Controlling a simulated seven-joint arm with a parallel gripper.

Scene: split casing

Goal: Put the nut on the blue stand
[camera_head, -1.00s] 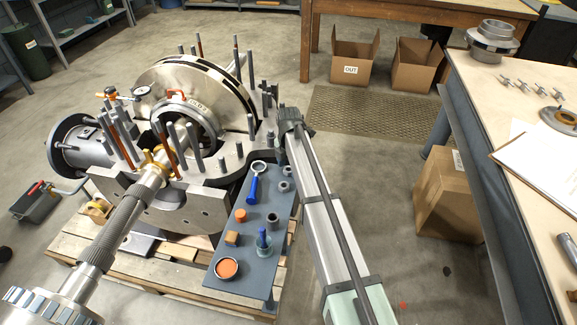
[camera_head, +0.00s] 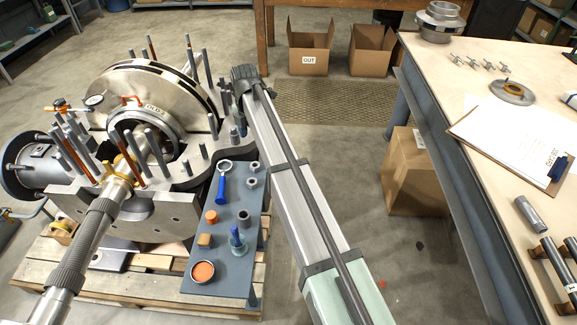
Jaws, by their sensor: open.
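The blue stand, as I take it, is the narrow slate-blue side table (camera_head: 222,272) beside the machine. Grey nuts stand on its right side: one near the far end (camera_head: 253,168), one just below it (camera_head: 251,183), and a darker one (camera_head: 243,216) farther forward. I cannot tell which of them the task means. My arm reaches from the lower right to the casing's right edge. My gripper (camera_head: 240,118) is open at the arm's far end, beyond the table's far end. Its fingertips are small and partly hidden, and I see no nut between them.
Upright studs crowd the casing (camera_head: 165,212). A workbench (camera_head: 440,95) stands right.

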